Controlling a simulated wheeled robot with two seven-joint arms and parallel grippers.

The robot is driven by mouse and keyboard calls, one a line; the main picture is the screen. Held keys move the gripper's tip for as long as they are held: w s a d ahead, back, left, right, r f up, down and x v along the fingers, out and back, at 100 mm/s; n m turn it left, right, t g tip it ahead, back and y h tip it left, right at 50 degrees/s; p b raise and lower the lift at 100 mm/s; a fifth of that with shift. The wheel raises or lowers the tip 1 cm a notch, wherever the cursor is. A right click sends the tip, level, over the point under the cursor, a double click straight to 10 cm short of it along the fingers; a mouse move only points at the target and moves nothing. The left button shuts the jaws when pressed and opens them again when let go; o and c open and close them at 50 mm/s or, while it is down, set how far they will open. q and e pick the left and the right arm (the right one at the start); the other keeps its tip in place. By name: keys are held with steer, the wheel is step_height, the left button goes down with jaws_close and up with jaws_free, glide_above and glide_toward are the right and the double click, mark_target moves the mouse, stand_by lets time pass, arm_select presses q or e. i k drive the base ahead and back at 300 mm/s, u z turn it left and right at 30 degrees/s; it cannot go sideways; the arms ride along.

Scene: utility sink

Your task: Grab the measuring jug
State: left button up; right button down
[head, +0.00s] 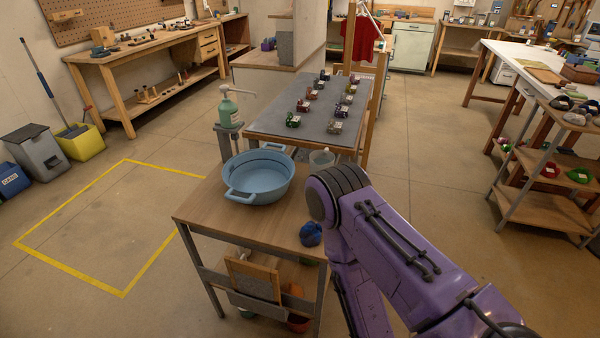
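A small translucent, pale container (321,159), which looks like the measuring jug, stands at the back right of the wooden table (205,205). It is just right of the blue basin (259,176), and my purple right arm partly covers its lower side. My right arm comes in from the lower right and bends down in front of the table's right end. Its gripper is out of the picture. My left arm and gripper are not in view.
A dark blue lump (311,234) sits at the table's right front, beside my arm. A grey-topped table (270,122) with several small items is behind.

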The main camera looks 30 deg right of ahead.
mark_target(319, 159)
steer(key=u, duration=0.05)
steer(key=k, duration=0.5)
steer(key=z, duration=2.3)
steer(key=i, duration=1.55)
steer(key=u, duration=2.4)
